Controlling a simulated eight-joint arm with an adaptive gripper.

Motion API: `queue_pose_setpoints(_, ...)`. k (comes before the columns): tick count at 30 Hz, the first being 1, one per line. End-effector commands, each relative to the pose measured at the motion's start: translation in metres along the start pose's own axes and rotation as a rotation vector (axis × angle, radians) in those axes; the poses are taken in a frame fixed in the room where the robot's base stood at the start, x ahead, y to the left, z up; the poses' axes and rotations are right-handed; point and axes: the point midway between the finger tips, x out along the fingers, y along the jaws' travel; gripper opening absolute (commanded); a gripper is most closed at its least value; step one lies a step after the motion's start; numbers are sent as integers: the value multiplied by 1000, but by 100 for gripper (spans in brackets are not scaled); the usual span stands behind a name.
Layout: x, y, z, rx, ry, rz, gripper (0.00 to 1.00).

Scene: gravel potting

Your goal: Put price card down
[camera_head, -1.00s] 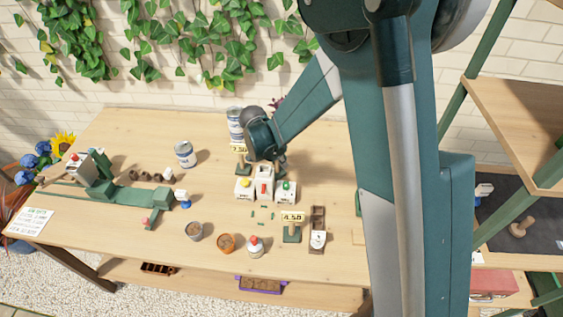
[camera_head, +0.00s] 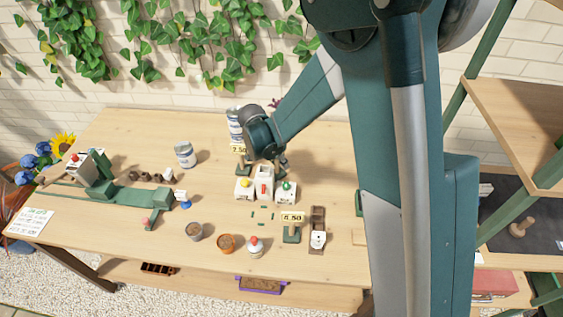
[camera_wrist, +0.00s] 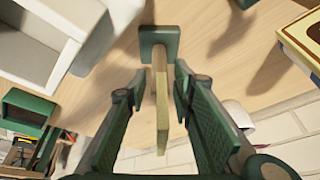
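I cannot tell whether this is the card between the fingers. Another price card (camera_head: 292,217) stands upright nearer the front.
Cans (camera_head: 185,155) are to the left. Pots (camera_head: 226,243) and a green fixture (camera_head: 133,197) occupy the front and left. A gold-edged object (camera_wrist: 303,40) is near the right finger. Bare wood lies between the groups.

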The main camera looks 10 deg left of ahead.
Motion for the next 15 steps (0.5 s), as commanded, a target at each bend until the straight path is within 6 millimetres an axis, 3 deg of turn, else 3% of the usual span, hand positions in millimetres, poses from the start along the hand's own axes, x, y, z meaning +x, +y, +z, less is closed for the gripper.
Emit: queue_pose_setpoints(15, -71, 0, 0, -1, 0, -1, 25)
